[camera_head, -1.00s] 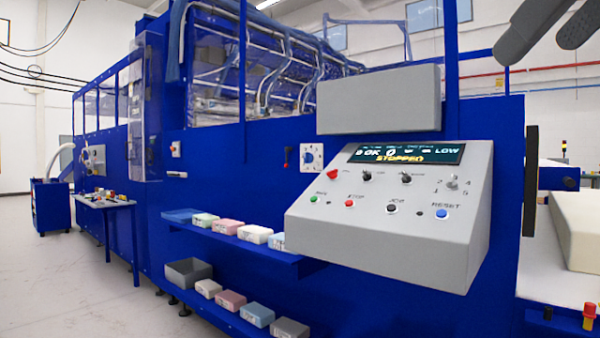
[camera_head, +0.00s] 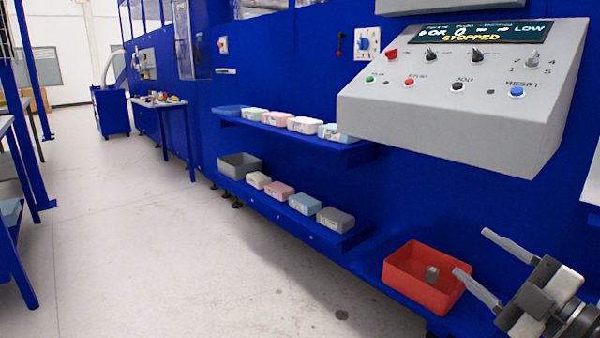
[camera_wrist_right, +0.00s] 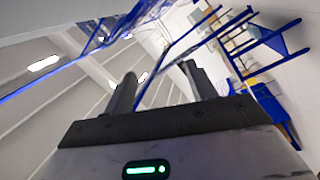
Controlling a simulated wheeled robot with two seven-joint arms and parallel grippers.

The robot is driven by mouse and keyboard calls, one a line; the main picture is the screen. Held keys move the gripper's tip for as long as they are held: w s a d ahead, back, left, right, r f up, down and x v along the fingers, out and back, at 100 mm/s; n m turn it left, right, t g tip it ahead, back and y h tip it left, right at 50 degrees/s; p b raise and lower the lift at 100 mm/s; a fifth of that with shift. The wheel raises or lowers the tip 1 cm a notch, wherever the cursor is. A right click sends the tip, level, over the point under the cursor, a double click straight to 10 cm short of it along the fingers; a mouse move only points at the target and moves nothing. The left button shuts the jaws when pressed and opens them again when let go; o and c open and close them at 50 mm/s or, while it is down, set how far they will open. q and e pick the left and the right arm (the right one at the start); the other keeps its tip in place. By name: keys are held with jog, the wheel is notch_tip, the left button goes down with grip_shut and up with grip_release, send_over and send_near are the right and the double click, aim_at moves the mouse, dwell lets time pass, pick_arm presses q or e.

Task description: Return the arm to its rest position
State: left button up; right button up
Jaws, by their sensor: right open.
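My right gripper (camera_head: 486,263) is at the lower right of the head view, its two fingers spread apart with nothing between them. It appears in front of and beside a red bin (camera_head: 412,288), which holds a small grey object (camera_head: 432,274). In the right wrist view the two dark fingers (camera_wrist_right: 158,88) stand apart and empty against the ceiling and far wall. My left gripper is not in view.
A grey control panel (camera_head: 445,125) reading STOPPED juts from the blue machine at upper right. Two blue shelves, an upper one (camera_head: 335,155) and a lower one (camera_head: 345,240), carry several foam blocks. A grey bin (camera_head: 240,165) sits left. The floor (camera_head: 200,270) is clear.

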jog(key=s+a+f+m+h+b, duration=0.1)
jog(key=s+a+f+m+h, duration=0.1)
jog(key=f+m, duration=0.35)
jog(key=s+a+f+m+h, duration=0.1)
jog(key=a+f+m+h, duration=0.15)
jog(key=f, duration=0.55)
jog(key=s+a+f+m+g+b, duration=0.2)
jog(key=s+a+f+m+g, duration=0.45)
jog(key=s+a+f, duration=0.5)
pick_arm(q)
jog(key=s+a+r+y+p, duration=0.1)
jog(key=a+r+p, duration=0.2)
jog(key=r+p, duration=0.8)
jog(key=p, duration=0.9)
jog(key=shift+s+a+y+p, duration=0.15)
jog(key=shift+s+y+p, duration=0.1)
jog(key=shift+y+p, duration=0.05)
pick_arm(e)
notch_tip(320, 180, up, 12)
jog(key=s+d+m+h, duration=0.1)
jog(key=d+h, duration=0.1)
jog(key=shift+s+d, duration=0.3)
jog(key=shift+d, duration=0.05)
